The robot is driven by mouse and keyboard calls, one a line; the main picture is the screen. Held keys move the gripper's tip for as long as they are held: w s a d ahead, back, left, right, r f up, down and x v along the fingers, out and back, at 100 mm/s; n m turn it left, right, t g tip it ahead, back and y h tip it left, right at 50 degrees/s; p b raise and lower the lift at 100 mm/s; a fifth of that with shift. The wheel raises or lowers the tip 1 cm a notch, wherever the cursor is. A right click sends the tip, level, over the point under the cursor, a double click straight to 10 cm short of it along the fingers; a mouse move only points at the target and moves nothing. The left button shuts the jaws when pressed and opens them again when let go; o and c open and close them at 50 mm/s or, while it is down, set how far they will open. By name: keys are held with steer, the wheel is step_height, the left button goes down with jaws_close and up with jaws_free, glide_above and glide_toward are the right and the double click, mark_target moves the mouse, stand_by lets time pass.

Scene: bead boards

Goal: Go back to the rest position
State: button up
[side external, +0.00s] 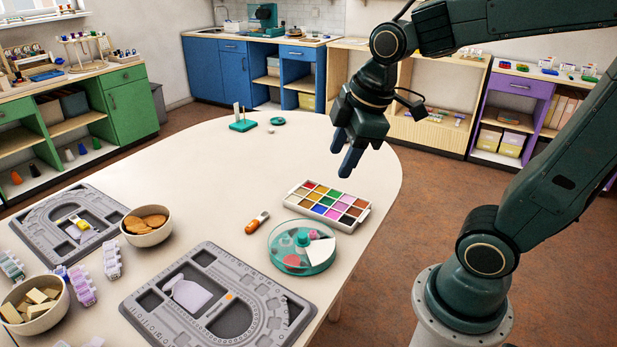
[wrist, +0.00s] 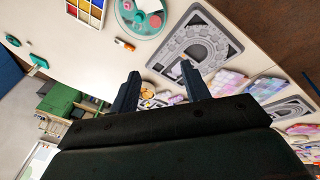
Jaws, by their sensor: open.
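My gripper (side external: 343,157) hangs in the air above the far right part of the table, beyond the paint tray. Its two dark blue fingers point down and stand apart, with nothing between them. In the wrist view my gripper (wrist: 160,88) also shows its fingers apart and empty. A grey bead board (side external: 290,318) lies at the near edge of the table with a pale lilac piece on it. A second grey bead board (side external: 103,198) lies at the left with a small yellow and white item on it.
A paint tray (side external: 365,216), a round teal-rimmed organiser (side external: 326,262) and an orange-and-white tool (side external: 257,222) lie below my gripper. Bowls of biscuits (side external: 148,238) and of pale blocks (side external: 52,312) stand left. Small teal items (side external: 243,125) are at the back. The table's middle (side external: 200,165) is clear.

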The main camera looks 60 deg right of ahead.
steer(key=s+a+r+m+t, duration=0.1)
steer(key=s+a+m, duration=0.1)
steer(key=s+m, duration=0.6)
steer(key=shift+r+m+t, duration=0.25)
steer(key=shift+m+t, duration=0.05)
steer(key=shift+t, duration=0.1)
stand_by(0.7)
